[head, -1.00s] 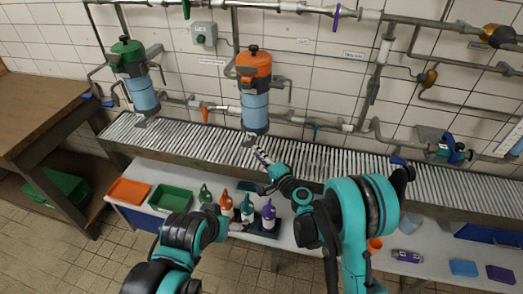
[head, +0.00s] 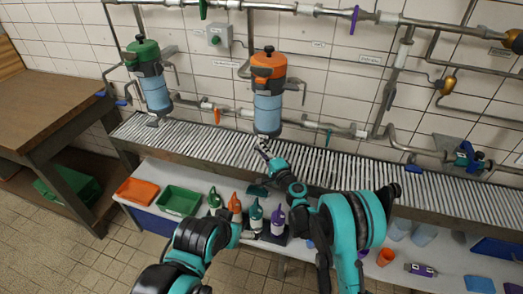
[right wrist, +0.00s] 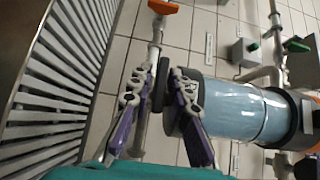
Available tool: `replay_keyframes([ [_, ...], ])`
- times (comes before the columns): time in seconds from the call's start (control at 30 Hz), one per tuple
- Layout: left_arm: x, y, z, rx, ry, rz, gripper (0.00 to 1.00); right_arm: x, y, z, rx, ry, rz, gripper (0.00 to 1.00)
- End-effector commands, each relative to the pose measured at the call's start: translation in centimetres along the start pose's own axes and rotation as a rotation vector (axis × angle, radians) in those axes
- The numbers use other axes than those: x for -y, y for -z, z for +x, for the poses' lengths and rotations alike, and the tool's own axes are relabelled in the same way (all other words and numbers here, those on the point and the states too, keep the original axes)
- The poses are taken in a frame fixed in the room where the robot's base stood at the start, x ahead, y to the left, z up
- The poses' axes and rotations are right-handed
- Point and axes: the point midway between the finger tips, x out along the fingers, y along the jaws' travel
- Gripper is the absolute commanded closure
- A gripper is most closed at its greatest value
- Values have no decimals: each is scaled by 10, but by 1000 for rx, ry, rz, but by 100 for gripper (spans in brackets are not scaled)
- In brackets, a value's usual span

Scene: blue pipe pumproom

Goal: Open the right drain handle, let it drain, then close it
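An orange-topped filter (head: 268,95) with a blue body hangs on the tiled wall. A green-topped filter (head: 153,82) hangs to its left. My right gripper (head: 263,146) is just below the orange-topped filter. In the right wrist view the filter's blue body (right wrist: 240,108) lies sideways. There, my right gripper's purple fingers (right wrist: 164,75) stand on both sides of a narrow dark piece (right wrist: 163,88) by the filter's bottom end; whether they press on it is unclear. My left gripper (head: 248,234) is low, by the bottles, small and partly hidden.
A slatted metal grating (head: 350,175) runs under the filters. On the bench below are an orange tray (head: 135,191), a green tray (head: 178,201) and several bottles (head: 256,215). Pipes with an orange handle (head: 214,113) and a teal handle (head: 328,136) run along the wall.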

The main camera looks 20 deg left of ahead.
Motion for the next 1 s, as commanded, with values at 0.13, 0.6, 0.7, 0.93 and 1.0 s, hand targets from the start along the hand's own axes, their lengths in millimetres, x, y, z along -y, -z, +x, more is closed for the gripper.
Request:
replay_keyframes([
  [0.13, 0, 0, 0, 0, 0, 0, 7, 0, 0, 0, 0, 0, 0, 95],
  [0.6, 0, 2, -3, 0, 0, 0, 7, 1, 0, -1, 1, -28, -29, 100],
  [0.7, 0, 4, -6, 0, 0, 0, 7, 2, -1, -1, 1, -59, -61, 100],
  [0.93, 0, 12, -17, 0, 0, 0, 7, 4, -1, -1, 2, -179, -179, 100],
  [1.0, 0, 15, -21, 0, 0, 0, 7, 4, -1, 0, 2, -224, -224, 100],
])
